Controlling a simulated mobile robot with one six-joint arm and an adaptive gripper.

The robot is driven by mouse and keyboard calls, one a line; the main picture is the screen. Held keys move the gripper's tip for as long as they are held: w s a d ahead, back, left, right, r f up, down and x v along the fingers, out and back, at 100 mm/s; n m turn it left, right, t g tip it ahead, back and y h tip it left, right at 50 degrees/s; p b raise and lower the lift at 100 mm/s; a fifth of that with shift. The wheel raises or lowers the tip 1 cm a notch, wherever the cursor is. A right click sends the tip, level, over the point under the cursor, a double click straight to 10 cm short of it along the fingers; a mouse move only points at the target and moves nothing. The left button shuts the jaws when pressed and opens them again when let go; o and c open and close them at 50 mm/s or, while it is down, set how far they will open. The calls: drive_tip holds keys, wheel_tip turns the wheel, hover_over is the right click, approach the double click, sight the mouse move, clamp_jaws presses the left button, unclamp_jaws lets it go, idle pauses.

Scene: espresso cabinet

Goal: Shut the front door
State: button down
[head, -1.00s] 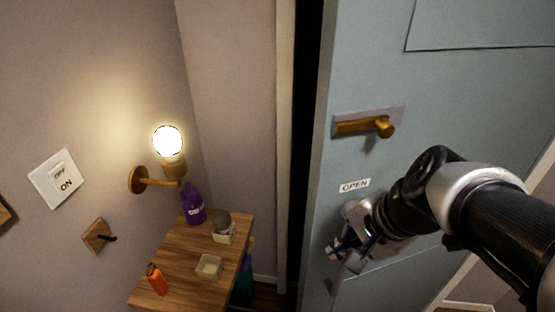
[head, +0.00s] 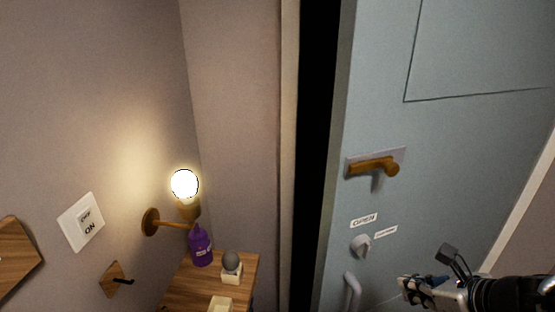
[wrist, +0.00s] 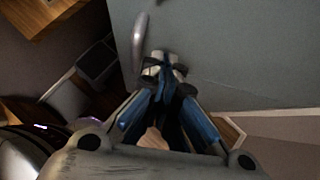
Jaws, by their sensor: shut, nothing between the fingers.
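The front door (head: 440,150) is blue-grey and stands ajar, with a dark gap between its left edge and the door frame (head: 287,150) in the head view. It carries a brass lever handle (head: 375,167), a small "OPEN" label, a round thumb-turn knob (head: 361,245) and a pale pull handle (head: 352,291). My gripper (head: 405,290) is at the lower right of the head view, in front of the door and right of the pull handle. In the wrist view my gripper (wrist: 163,65) is shut and empty, with the pull handle (wrist: 139,40) just left of its fingertips.
A wooden side table (head: 200,280) stands left of the doorway with a purple bottle (head: 200,246) and a grey ball on a pale block (head: 231,266). A lit wall lamp (head: 185,186), a light switch (head: 82,222) and a wall hook (head: 115,280) are on the left wall.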

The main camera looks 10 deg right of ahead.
drive_tip(key=shift+m, duration=0.3)
drive_tip(key=shift+w+r+b+x, duration=0.35)
drive_tip(key=shift+b+x, duration=0.5)
drive_tip(key=shift+x, duration=1.25)
drive_tip(key=shift+w+r+b+x, duration=0.35)
drive_tip(key=shift+b+x, duration=0.55)
drive_tip(key=shift+x, duration=1.2)
drive_tip(key=shift+w+r+b+x, duration=0.3)
drive_tip(key=shift+b+x, duration=0.55)
drive_tip(key=shift+x, duration=1.25)
drive_tip(key=shift+w+d, duration=0.1)
drive_tip(key=shift+d, duration=0.05)
